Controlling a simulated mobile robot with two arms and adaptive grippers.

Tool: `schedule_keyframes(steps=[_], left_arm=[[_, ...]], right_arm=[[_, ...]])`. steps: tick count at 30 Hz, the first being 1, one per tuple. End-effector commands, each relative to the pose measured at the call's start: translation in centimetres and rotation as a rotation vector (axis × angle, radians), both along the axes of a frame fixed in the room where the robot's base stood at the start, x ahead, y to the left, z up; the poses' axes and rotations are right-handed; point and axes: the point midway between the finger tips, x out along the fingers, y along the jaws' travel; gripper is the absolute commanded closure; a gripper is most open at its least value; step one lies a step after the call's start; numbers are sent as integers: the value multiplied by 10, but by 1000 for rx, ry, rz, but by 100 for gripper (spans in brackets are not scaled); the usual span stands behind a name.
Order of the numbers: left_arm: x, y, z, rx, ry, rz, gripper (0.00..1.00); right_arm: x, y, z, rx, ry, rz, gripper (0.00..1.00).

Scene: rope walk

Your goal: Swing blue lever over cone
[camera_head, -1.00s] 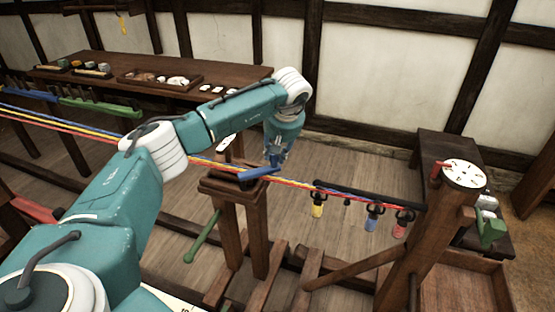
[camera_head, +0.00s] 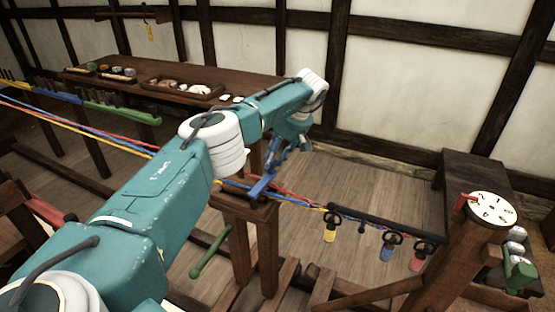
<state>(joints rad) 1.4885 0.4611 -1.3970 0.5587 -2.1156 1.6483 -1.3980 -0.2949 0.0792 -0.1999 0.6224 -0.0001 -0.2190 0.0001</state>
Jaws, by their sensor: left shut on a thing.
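The blue lever (camera_head: 262,184) stands at a steep tilt on top of the wooden post (camera_head: 240,207), where the coloured ropes pass. My left gripper (camera_head: 279,160) is above the post, shut on the upper end of the lever. The cone cannot be made out; my left arm and the lever cover part of the post top. My right gripper is not in view.
Red, yellow and blue ropes (camera_head: 118,142) run from the far left across the post to a dark bar (camera_head: 388,222) with yellow, blue and red hanging handles. A white dial (camera_head: 491,209) tops the right post. A green handle (camera_head: 210,251) hangs below the middle post.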

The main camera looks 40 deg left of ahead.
Motion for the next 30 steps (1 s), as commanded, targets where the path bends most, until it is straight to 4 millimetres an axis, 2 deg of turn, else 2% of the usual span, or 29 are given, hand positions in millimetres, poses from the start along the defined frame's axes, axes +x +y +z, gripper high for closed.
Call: schedule_keyframes(steps=[1,7,25,26,27,30], left_arm=[[-4,2,-5,-1,13,23,100],[-5,6,-5,-3,14,71,100],[-6,9,-6,-4,15,94,100],[-6,9,-6,-4,15,94,66],[-6,9,-6,-4,15,94,58],[-5,9,-5,-3,11,92,58]], right_arm=[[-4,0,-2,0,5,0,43],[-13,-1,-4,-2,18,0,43],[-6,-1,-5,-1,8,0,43],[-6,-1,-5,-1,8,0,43],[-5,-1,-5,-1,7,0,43],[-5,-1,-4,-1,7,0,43]])
